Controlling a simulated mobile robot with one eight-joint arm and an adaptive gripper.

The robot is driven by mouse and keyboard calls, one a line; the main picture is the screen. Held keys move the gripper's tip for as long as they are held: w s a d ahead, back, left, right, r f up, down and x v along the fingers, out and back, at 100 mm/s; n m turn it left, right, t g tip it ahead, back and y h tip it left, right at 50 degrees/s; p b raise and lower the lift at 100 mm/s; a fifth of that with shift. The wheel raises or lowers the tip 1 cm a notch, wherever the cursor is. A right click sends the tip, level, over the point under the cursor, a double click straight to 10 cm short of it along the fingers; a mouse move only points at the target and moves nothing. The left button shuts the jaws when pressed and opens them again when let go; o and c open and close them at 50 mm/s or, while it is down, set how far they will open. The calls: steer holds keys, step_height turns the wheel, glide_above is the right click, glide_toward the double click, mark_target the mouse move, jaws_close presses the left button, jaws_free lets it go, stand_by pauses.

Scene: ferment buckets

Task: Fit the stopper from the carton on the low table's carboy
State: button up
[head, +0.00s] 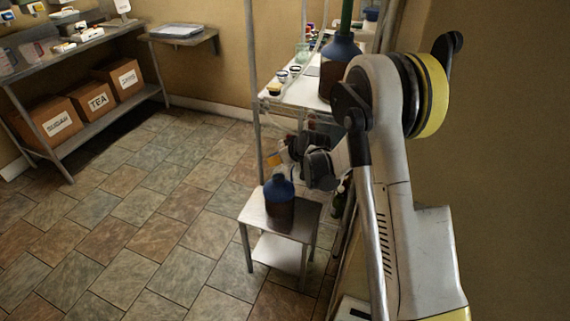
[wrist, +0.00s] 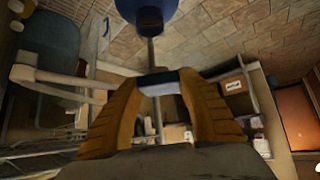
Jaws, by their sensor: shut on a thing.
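The carboy (head: 279,204), with a blue upper part and brown lower part, stands upright on the low table (head: 302,220). My gripper (head: 272,158) is above the carboy in the head view, its orange fingertips small and partly blurred. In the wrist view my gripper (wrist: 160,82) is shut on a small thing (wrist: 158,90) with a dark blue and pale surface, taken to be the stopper. A blue round thing (wrist: 145,8) with a dark part shows at the top of the wrist view, apart from the fingers.
A shelf unit (head: 290,95) with jars and a second blue-topped carboy (head: 340,62) stands behind my arm. Labelled cartons (head: 98,98) sit on a lower shelf at the left. The tiled floor (head: 150,200) left of the low table is clear.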

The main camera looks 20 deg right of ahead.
mark_target(276, 175)
steer(key=w+f, duration=0.2)
steer(key=shift+d+f+n+b, duration=0.1)
steer(key=shift+f+n+b, duration=0.2)
steer(key=shift+f+b, duration=0.95)
steer(key=shift+f, duration=1.75)
steer(key=shift+f, duration=0.9)
stand_by(0.9)
steer(key=o, duration=1.3)
steer(key=shift+o, duration=0.4)
steer(key=o, duration=0.5)
